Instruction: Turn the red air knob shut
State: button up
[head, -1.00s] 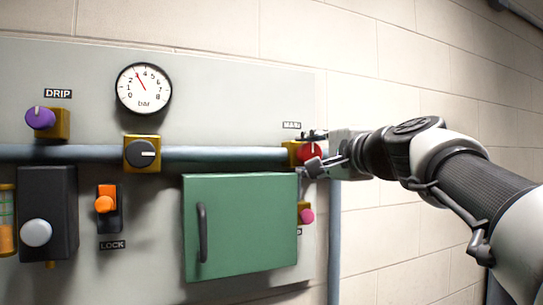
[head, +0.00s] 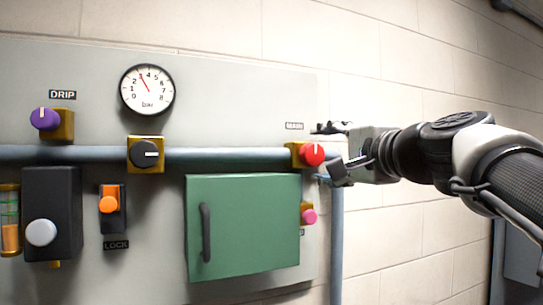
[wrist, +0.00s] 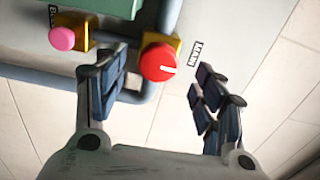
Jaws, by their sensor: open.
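The red air knob (head: 312,154) sits on a yellow valve body at the right end of the grey pipe, under the MAIN label. Its white mark looks upright in the head view. In the wrist view the red knob (wrist: 158,62) lies ahead of the open space between the fingers, its mark pointing right. My gripper (head: 333,154) is open and empty, just right of the knob, with one finger above its level and one below. In the wrist view my gripper (wrist: 158,75) has its fingers wide apart, with nothing held.
A pink knob (head: 310,216) sits below the red one, beside the green cabinet door (head: 245,228). A black knob (head: 146,154), a purple knob (head: 45,119), an orange lock switch (head: 109,203) and a pressure gauge (head: 147,89) are further left. The wall at right is bare.

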jog(key=shift+v, duration=1.45)
jog(key=s+a+f+n+g+b, duration=0.1)
jog(key=s+a+f+n+g, duration=0.15)
jog(key=f, duration=0.55)
jog(key=s+a+f+n+g, duration=0.2)
jog(key=s+f, duration=0.1)
jog(key=f, duration=0.5)
jog(key=s+f+n+g+h+b, duration=0.1)
jog(key=s+f+n+g+h, duration=0.1)
jog(key=s+f, duration=0.5)
jog(key=s+d+f+n+g+h+b, duration=0.1)
jog(key=s+f+n+g, duration=0.2)
jog(key=s+f, duration=0.4)
jog(key=s+d+f+n+g+h, duration=0.1)
jog(key=s+f, duration=0.7)
jog(key=f, duration=1.1)
jog(key=n+g+h, duration=0.1)
jog(key=n+g, duration=0.1)
jog(key=n, duration=0.1)
jog(key=shift+d+f+n+h+b, duration=0.2)
jog(key=shift+f+n+h+b, duration=0.1)
jog(key=shift+f+n+b, duration=0.1)
jog(key=shift+c, duration=0.2)
